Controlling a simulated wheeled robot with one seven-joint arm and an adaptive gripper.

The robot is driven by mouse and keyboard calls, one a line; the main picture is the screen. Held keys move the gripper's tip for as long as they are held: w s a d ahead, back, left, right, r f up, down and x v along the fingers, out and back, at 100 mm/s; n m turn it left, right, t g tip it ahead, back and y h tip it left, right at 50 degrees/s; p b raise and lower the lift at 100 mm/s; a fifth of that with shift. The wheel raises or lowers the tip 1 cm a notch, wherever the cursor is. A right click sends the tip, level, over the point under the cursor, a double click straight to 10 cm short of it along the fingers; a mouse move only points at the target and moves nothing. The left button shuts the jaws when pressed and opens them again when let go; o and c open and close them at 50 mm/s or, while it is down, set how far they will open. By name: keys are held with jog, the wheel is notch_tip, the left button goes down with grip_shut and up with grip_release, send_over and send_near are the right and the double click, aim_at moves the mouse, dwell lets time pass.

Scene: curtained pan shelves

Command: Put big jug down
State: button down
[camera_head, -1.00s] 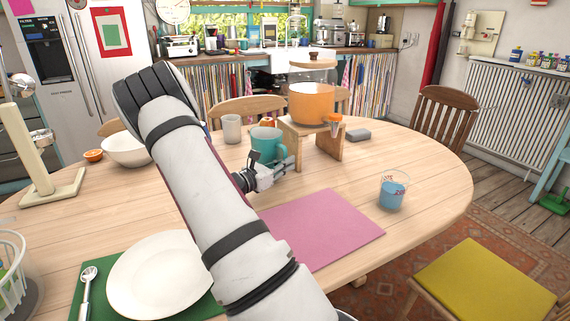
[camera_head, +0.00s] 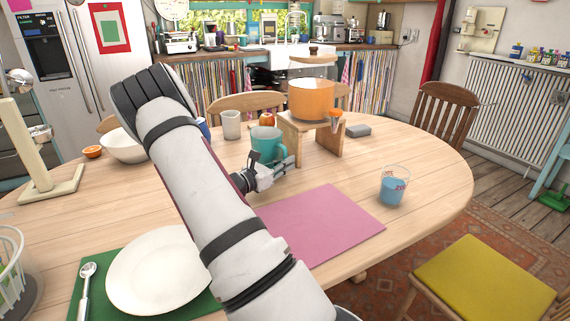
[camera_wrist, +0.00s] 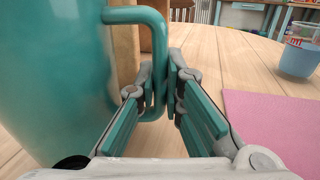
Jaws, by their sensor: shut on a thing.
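The big jug (camera_head: 266,144) is teal and upright, just in front of the small wooden stand on the table. My gripper (camera_head: 284,165) is at its lower right side in the head view. In the wrist view the jug (camera_wrist: 55,80) fills the left side, and my gripper (camera_wrist: 165,95) is shut on its handle (camera_wrist: 158,45). The jug's base is partly hidden by my gripper in the head view, so I cannot tell whether it touches the table.
The wooden stand (camera_head: 326,143) with an orange pot (camera_head: 311,98) is close behind. A pink mat (camera_head: 325,225) lies in front, a measuring cup (camera_head: 393,187) to the right. A grey cup (camera_head: 231,125) and white bowl (camera_head: 124,147) stand to the left. Table between mat and stand is clear.

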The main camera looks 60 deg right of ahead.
jog(key=shift+f, duration=0.2)
jog(key=c, duration=1.6)
grip_release()
jog(key=shift+c, duration=0.2)
jog(key=shift+f, duration=0.1)
jog(key=c, duration=0.4)
jog(key=shift+v, duration=0.8)
jog(key=shift+a, duration=0.1)
